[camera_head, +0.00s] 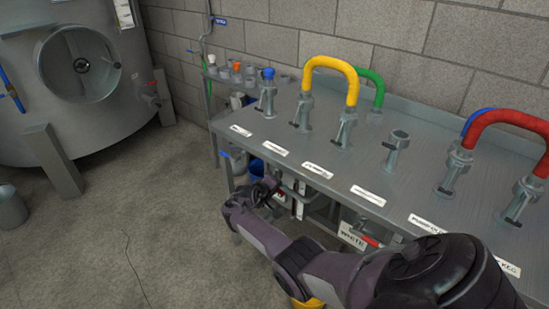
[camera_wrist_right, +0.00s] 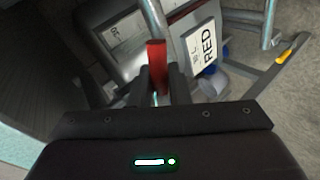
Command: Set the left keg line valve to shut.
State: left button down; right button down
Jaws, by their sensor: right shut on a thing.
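In the right wrist view, a red valve handle (camera_wrist_right: 157,58) lies between the fingers of my right gripper (camera_wrist_right: 161,80), which is shut on it. The handle appears roughly in line with a grey pipe (camera_wrist_right: 153,15) beyond it. A white sign reading "RED" (camera_wrist_right: 204,46) hangs to its right. In the head view, my right gripper (camera_head: 272,186) is below the bench's front edge at its left part, and the gripped handle is hidden there. Another red handle (camera_head: 370,241) shows beside a sign reading "WHITE" (camera_head: 351,236). My left gripper is out of view.
A large steel tank (camera_head: 100,125) stands at the left. The floor (camera_head: 130,220) between is mostly clear.

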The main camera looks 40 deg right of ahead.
jog(key=shift+d+r+n+g+b, duration=0.1)
jog(key=shift+r+n+g+b, duration=0.2)
jog(key=shift+r+n+g, duration=0.25)
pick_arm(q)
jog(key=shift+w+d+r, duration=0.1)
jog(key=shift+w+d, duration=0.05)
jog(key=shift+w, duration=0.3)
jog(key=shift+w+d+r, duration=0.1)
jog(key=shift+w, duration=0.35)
pick_arm(e)
jog(key=shift+r+n+g, duration=0.2)
jog(key=shift+n+g, duration=0.25)
jog(key=shift+g, duration=0.2)
jog(key=c, duration=1.5)
grip_release()
jog(key=shift+f, duration=0.1)
jog(key=shift+o, duration=0.2)
